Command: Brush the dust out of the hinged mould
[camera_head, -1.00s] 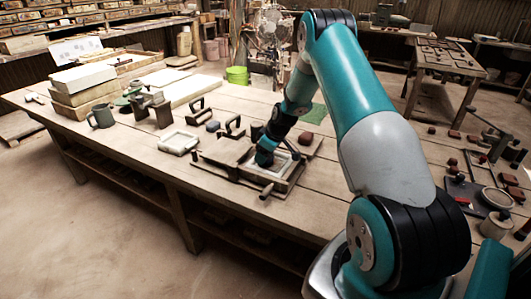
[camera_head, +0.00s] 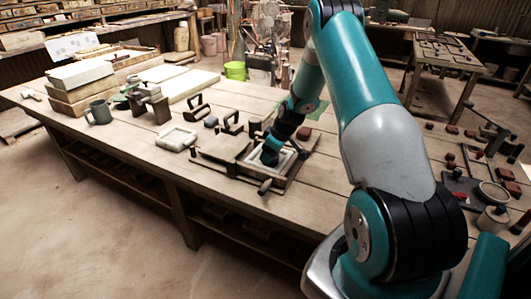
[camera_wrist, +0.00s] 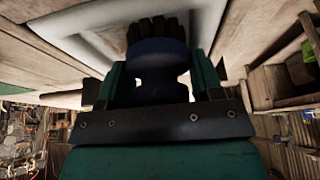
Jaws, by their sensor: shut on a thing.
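The hinged mould lies open on the workbench, its pale-lined recess (camera_head: 286,162) facing up and its flat wooden leaf (camera_head: 222,145) folded out to the left. My gripper (camera_head: 270,157) is low over the recess and hides part of it. In the wrist view my gripper (camera_wrist: 155,85) is shut on a brush with a dark blue handle (camera_wrist: 158,52). The brush's dark bristles (camera_wrist: 157,26) point at the mould's pale rim (camera_wrist: 85,30). I cannot tell whether they touch the surface, and dust is too small to make out.
A dark red block (camera_head: 304,133) sits behind the mould. The bench front is clear.

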